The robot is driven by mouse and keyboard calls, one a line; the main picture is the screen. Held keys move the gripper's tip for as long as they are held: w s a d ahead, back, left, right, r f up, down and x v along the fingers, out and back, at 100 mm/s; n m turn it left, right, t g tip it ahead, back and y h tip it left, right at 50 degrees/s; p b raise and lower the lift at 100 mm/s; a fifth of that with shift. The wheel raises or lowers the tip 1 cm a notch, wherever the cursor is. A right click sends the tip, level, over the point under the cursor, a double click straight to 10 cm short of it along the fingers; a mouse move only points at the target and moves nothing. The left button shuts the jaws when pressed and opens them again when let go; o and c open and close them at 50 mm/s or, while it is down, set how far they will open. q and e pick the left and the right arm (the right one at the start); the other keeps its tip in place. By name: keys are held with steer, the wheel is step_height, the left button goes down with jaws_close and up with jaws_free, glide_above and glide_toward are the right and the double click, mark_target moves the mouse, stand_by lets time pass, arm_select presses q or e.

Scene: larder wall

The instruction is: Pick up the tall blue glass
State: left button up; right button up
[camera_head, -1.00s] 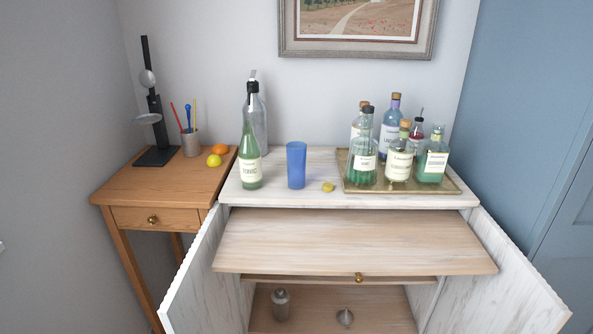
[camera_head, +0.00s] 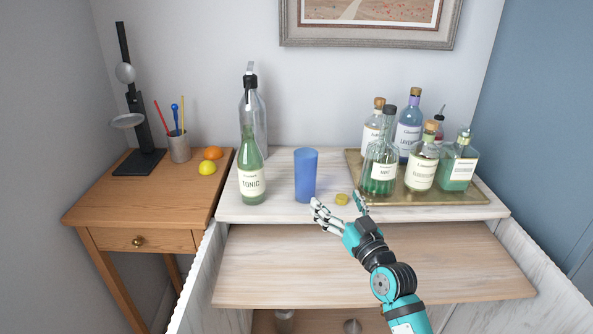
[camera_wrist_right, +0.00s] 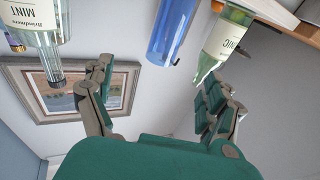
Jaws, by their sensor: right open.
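The tall blue glass (camera_head: 306,175) stands upright on the white cabinet top, right of the green tonic bottle (camera_head: 250,170). My right gripper (camera_head: 338,204) is open and empty, just in front and to the right of the glass, at the cabinet's front edge. It appears apart from the glass. In the right wrist view, the blue glass (camera_wrist_right: 172,32) shows upside down between and beyond the open fingers (camera_wrist_right: 160,92). The left gripper is not in view.
A gold tray (camera_head: 470,196) with several bottles stands to the right. A clear siphon bottle (camera_head: 261,125) stands behind the tonic bottle. A pulled-out wooden board (camera_head: 270,265) juts out below the top.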

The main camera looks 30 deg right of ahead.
mark_target(311, 166)
steer(key=x, duration=0.3)
steer(key=r+p+x, duration=0.1)
steer(key=x, duration=0.3)
steer(key=shift+w+r, duration=0.15)
steer(key=shift+w, duration=0.05)
steer(key=x, duration=0.2)
steer(key=shift+w, duration=0.4)
steer(key=shift+w+d, duration=0.15)
steer(key=shift+w, duration=0.3)
steer(key=shift+w+r+p, duration=0.15)
steer(key=shift+w+p, duration=0.2)
steer(key=shift+p, duration=0.05)
steer(key=x, duration=0.3)
steer(key=shift+w+a+r, duration=0.15)
steer(key=shift+w+a, duration=0.15)
steer(key=shift+w, duration=0.05)
steer(key=shift+w+d, duration=0.1)
steer(key=shift+w, duration=0.3)
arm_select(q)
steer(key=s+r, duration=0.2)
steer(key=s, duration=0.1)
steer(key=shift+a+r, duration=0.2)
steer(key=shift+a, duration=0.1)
arm_select(e)
steer(key=c, duration=1.8)
